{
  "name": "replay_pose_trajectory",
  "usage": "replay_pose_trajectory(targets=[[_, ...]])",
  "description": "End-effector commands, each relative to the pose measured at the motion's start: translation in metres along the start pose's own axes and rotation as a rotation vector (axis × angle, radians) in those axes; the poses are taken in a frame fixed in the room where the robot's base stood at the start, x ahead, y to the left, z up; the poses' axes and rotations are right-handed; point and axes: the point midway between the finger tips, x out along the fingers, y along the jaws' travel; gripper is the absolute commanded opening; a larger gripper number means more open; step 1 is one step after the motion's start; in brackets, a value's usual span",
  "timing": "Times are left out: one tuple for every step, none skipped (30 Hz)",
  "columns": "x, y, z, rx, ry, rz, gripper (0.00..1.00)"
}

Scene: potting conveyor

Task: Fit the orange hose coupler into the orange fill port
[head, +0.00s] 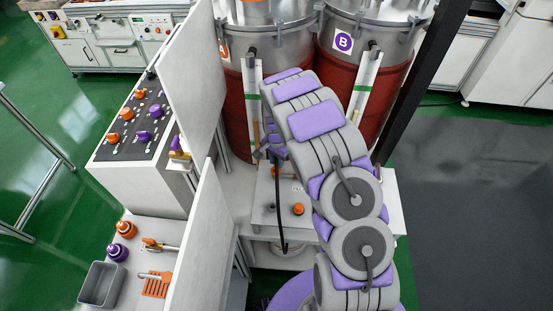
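My gripper (266,151) is small in the head view, at the end of my grey and purple arm, above a white box in front of the two tanks. Its fingers are partly hidden by my arm, so I cannot tell if it is open or shut. A black hose (279,215) hangs from just beneath it down past the box front. A bit of orange (276,172) shows below the gripper; whether it is the coupler or part of a port is unclear. An orange round fitting (298,209) sits on the white box, to the lower right of the gripper.
Tanks with red lower walls, one marked B (343,42), stand behind. White upright panels (193,75) rise on the left. Beyond them are a knobbed control console (137,125) and a bench with orange and purple fittings, tools and a grey bin (102,284).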

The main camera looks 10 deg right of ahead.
Motion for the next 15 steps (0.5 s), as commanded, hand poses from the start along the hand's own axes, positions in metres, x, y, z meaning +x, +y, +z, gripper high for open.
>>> replay_pose_trajectory(targets=[[0.0015, 0.0001, 0.0, 0.0, 0.0, 0.0, 0.0], [0.0021, 0.0001, 0.0, 0.0, 0.0, 0.0, 0.0], [0.0031, 0.0001, 0.0, 0.0, 0.0, 0.0, 0.0], [0.0038, 0.0001, 0.0, 0.0, 0.0, 0.0, 0.0], [0.0044, 0.0001, 0.0, 0.0, 0.0, 0.0, 0.0], [0.0054, 0.0001, 0.0, 0.0, 0.0, 0.0, 0.0], [0.0061, 0.0001, 0.0001, 0.0, 0.0, 0.0, 0.0], [0.0067, 0.0001, 0.0, 0.0, 0.0, 0.0, 0.0], [0.0077, 0.0002, 0.0001, 0.0, 0.0, 0.001, 0.0], [0.0084, 0.0002, 0.0, 0.0, 0.0, 0.0, 0.0], [0.0091, 0.0002, 0.0001, 0.0, -0.001, 0.001, 0.0], [0.01, 0.0001, 0.0001, 0.0, 0.0, 0.0, 0.0], [0.0103, 0.0002, 0.0, 0.0, 0.0, 0.0, 0.0], [0.01, 0.0001, -0.0001, 0.0, 0.0, 0.0, 0.0], [0.0098, 0.0001, -0.0001, 0.0, 0.0, 0.001, 0.0]])
